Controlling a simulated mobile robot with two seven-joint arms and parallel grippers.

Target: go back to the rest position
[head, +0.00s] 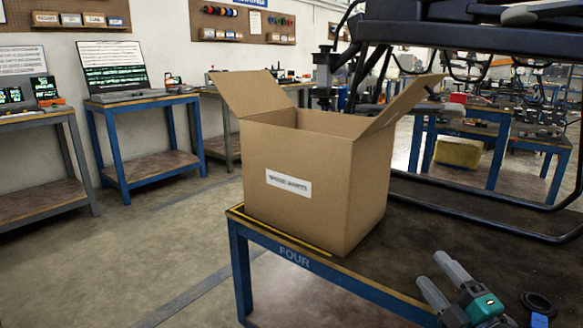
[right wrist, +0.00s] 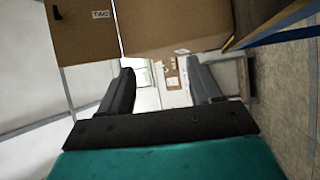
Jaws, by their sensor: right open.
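My right gripper (head: 431,270) shows at the lower right of the head view, over the dark top of the table marked FOUR (head: 400,222). Its two grey fingers are apart with nothing between them. In the right wrist view the same gripper (right wrist: 160,80) has its fingers spread, with the distant wall seen through the gap. A brown cardboard box (head: 345,190) stands on the table, left of the gripper and apart from it. Its flaps are up, and its inside is mostly hidden. My left gripper does not show.
The large black drone frame (head: 480,38) stands behind and right of the box. A black ring (head: 538,303) lies right of my right gripper. A blue workbench with a laptop (head: 112,73) stands at the left. Open floor (head: 110,262) lies in front of it.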

